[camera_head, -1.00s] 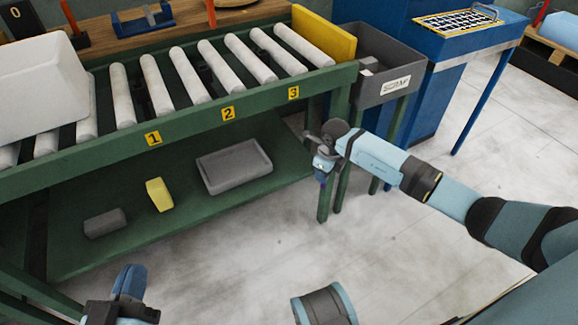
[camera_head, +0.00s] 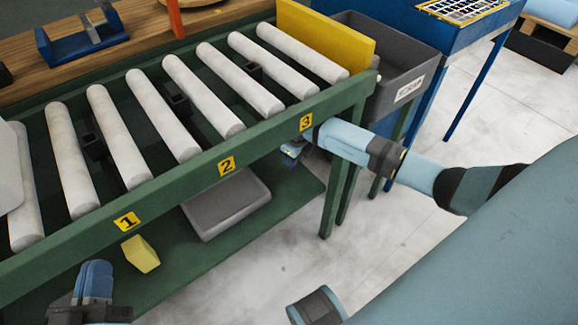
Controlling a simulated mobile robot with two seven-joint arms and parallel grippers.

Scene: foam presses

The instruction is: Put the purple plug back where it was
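I cannot clearly make out the purple plug. A small dark bluish bit shows at the tip of my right gripper (camera_head: 292,153), but I cannot tell if it is the plug or part of the gripper. That gripper is at the front rail below label 3, partly hidden by its own wrist; its fingers are too small to read. My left gripper (camera_head: 96,278) is at the lower left, in front of the lower shelf. Its blue fingers look closed together with nothing visible between them. Small black sockets (camera_head: 177,104) sit between the rollers.
The green roller conveyor (camera_head: 170,195) carries labels 1, 2 and 3. A yellow plate (camera_head: 325,42) closes its right end beside a grey bin (camera_head: 418,58). A grey tray (camera_head: 228,207) and a yellow block (camera_head: 141,254) lie on the shelf below. A white block (camera_head: 8,170) stands at left.

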